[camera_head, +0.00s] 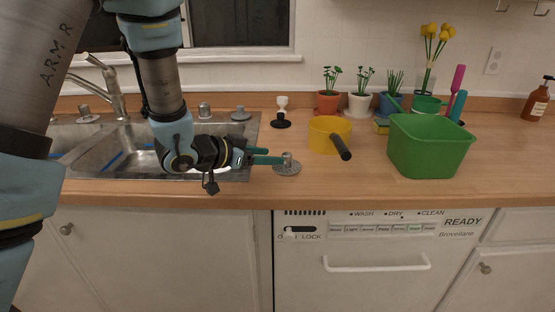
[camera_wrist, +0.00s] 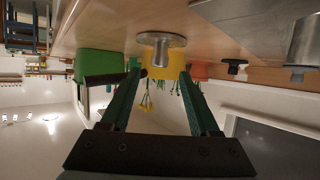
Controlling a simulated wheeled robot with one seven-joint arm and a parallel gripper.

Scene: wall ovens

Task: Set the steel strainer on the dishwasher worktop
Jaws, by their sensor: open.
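The steel strainer (camera_head: 288,168), a flat round disc with a short upright knob, rests on the wooden worktop (camera_head: 345,188) above the left end of the dishwasher (camera_head: 375,265). My gripper (camera_head: 280,156) reaches in from the left, low over the worktop, its two green fingers open at the strainer's knob. The wrist view is upside down; there the strainer (camera_wrist: 162,38) lies straight ahead, its knob pointing down between or just beyond the open fingertips (camera_wrist: 160,70). I cannot tell whether a finger touches it. Nothing is gripped.
A yellow pan (camera_head: 327,134) with a dark handle stands behind right, and a green tub (camera_head: 430,147) farther right. A black-and-white stopper (camera_head: 281,118) and potted plants (camera_head: 360,100) stand behind. The sink (camera_head: 125,145) is left. Worktop between strainer and tub is clear.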

